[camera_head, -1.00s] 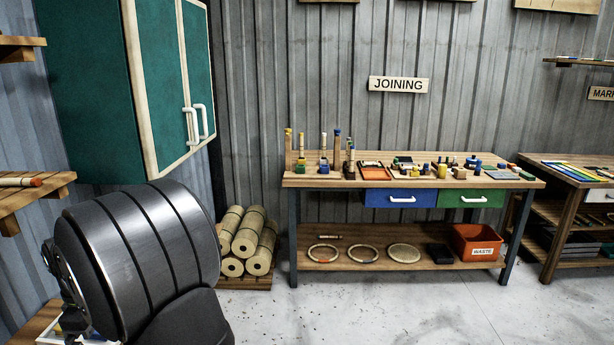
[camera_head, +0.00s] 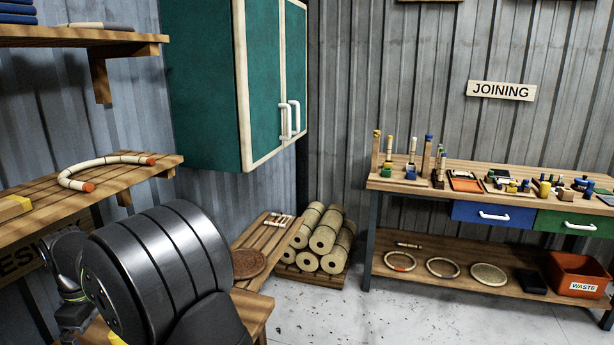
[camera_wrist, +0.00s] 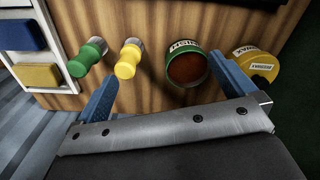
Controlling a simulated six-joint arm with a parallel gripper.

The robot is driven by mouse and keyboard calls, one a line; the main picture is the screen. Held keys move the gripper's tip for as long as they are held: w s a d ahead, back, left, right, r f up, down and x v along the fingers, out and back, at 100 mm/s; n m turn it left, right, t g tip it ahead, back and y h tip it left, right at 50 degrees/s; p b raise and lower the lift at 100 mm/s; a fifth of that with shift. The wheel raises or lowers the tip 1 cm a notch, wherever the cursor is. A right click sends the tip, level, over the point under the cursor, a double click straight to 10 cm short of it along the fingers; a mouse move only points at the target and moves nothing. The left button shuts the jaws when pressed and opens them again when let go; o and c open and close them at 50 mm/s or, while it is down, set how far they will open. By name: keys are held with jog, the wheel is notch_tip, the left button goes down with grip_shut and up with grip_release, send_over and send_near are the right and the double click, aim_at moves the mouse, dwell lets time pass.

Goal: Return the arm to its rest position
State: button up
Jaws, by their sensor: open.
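My gripper (camera_wrist: 170,88) is open in the wrist view, its two blue fingers wide apart with nothing between them. Beyond the fingers is a wooden surface (camera_wrist: 150,95) with a green-handled tool (camera_wrist: 88,57), a yellow-handled tool (camera_wrist: 128,60), a green tin (camera_wrist: 186,64) with brown contents and a yellow tin (camera_wrist: 255,64). The fingers appear clear of all of these. In the head view my dark arm fills the lower left, and the fingers cannot be made out there.
A white rack (camera_wrist: 47,40) with blue and yellow blocks is left in the wrist view. In the head view, a shelf (camera_head: 110,185) with a bent rattan piece (camera_head: 100,165) and a teal cabinet (camera_head: 205,90) are near my arm. The joining bench (camera_head: 430,195) stands right, past clear floor.

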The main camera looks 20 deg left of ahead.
jog(key=shift+s+a+f, duration=1.15)
jog(key=shift+s+a, duration=0.15)
jog(key=shift+s, duration=0.05)
jog(key=w+d+r+m+y, duration=0.1)
jog(key=w+d+r+y, duration=0.2)
jog(key=r, duration=0.4)
jog(key=w+d+r+m, duration=0.1)
jog(key=w+d+r, duration=0.1)
jog(key=d+r, duration=0.35)
jog(key=w+d+r+m+y, duration=0.2)
jog(key=w+d+r, duration=0.15)
jog(key=r, duration=0.45)
jog(key=x, duration=1)
jog(key=shift+s+d, duration=0.15)
jog(key=shift+d, duration=0.15)
jog(key=v, duration=1)
jog(key=shift+a, duration=0.15)
